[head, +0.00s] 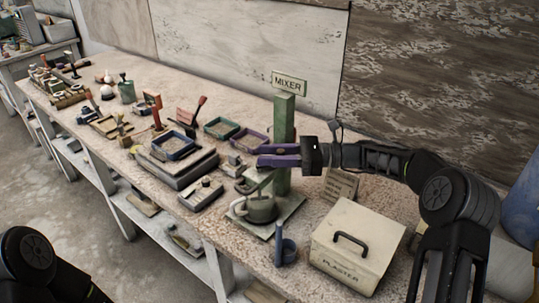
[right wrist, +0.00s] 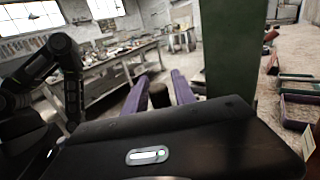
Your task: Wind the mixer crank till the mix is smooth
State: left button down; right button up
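The crank arm is partly hidden below the fingers in the head view. The mix inside the bowl cannot be made out. My left gripper is out of view.
A small lettered card (head: 341,186) is behind the box. Trays, including a purple one (head: 249,140), and tools crowd the bench to the left.

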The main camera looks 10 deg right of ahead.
jog(key=shift+o, duration=0.8)
jog(key=shift+d, duration=0.1)
jog(key=shift+s+d+f, duration=0.1)
jog(key=shift+s+d, duration=0.05)
jog(key=shift+d, duration=0.45)
jog(key=v, duration=0.6)
jog(key=shift+d+b, duration=0.2)
jog(key=shift+b, duration=0.1)
jog(key=shift+s, duration=0.1)
